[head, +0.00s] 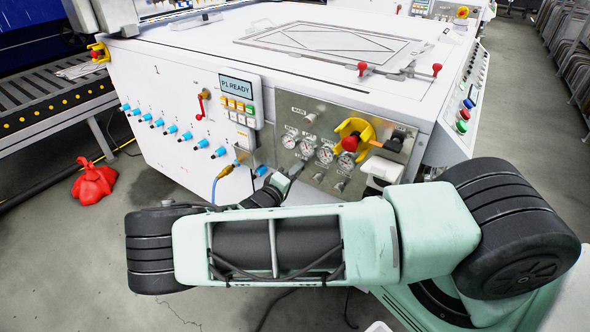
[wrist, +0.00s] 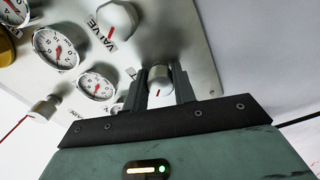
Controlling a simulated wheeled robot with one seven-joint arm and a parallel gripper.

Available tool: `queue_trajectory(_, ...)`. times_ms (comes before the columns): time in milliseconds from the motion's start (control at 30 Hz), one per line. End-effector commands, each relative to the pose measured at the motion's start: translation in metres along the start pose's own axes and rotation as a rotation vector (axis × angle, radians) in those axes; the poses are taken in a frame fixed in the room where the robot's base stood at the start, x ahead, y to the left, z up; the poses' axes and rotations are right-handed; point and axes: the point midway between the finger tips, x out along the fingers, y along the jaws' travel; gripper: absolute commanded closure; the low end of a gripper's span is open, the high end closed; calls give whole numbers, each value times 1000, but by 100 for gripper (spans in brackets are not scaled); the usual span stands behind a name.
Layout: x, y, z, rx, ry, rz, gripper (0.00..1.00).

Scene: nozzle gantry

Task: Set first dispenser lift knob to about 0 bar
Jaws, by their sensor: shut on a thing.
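A small silvery round knob (wrist: 160,82) with a red mark on its face sits between my fingers in the wrist view. My gripper (wrist: 160,71) is shut on it, with one dark finger on each side. No label on this knob is readable, so I cannot confirm which one it is. The closest round gauge (wrist: 96,86), with a red needle, is to its left; its value is too small to read. In the head view my gripper (head: 287,178) is at the lower left of the metal gauge panel (head: 275,119), and my arm hides the held knob.
A larger knob (wrist: 117,19) beside a VALVE label is just above left of my fingers. Another silvery knob (wrist: 43,109) is farther left. In the head view, a yellow-guarded red knob (head: 349,145) and a white bracket (head: 381,172) stick out right of my gripper.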

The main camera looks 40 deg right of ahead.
Motion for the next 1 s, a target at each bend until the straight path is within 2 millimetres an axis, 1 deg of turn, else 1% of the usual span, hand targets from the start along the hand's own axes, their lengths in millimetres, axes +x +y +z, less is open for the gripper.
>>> queue_trajectory(1000, -1, 1, -2, -965, 4, -3, 96)
